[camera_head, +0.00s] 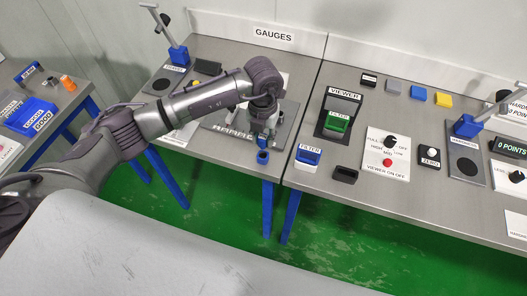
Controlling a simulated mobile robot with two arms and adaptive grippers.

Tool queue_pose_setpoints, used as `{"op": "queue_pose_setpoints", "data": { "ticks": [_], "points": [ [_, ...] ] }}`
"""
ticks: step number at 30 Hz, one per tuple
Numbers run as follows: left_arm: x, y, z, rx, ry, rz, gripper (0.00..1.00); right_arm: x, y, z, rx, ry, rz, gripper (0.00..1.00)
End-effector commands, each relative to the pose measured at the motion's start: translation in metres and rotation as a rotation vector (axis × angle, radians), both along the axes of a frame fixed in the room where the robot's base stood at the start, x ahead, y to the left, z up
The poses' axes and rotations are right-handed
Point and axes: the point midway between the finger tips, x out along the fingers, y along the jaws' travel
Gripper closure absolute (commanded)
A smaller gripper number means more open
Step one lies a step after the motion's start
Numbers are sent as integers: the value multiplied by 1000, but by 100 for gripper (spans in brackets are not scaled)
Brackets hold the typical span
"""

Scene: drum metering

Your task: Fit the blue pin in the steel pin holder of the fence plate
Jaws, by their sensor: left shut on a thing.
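My left gripper (263,128) reaches in from the left and points down at the front of the left steel table. It is shut on the blue pin (262,156), whose blue end shows just below the fingers, near the table's front edge. The grey fence plate (228,128) lies on the table behind and beside the gripper, partly covered by my arm. A steel holder (279,117) seems to show just right of the gripper, but it is small and partly hidden. I cannot tell whether the pin touches it. My right gripper is not in view.
A blue-based stand (179,55) is at the table's back left. On the right table (305,205) are a viewer (340,112), a blue filter block (308,155), a knob panel (387,153) and several coloured blocks.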

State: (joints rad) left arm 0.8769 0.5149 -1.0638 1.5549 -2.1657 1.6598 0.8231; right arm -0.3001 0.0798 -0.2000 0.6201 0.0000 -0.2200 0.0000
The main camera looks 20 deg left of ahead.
Motion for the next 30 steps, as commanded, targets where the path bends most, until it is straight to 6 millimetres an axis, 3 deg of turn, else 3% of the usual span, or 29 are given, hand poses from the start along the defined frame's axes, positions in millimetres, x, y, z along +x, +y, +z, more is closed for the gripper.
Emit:
{"op": "queue_pose_setpoints", "data": {
  "ticks": [8, 30],
  "points": [
    [0, 0, 3, 0, 0, 0, 100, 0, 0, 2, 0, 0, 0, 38],
    [0, 0, 40, 1, 0, 0, 100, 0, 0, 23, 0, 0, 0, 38]
  ]
}}
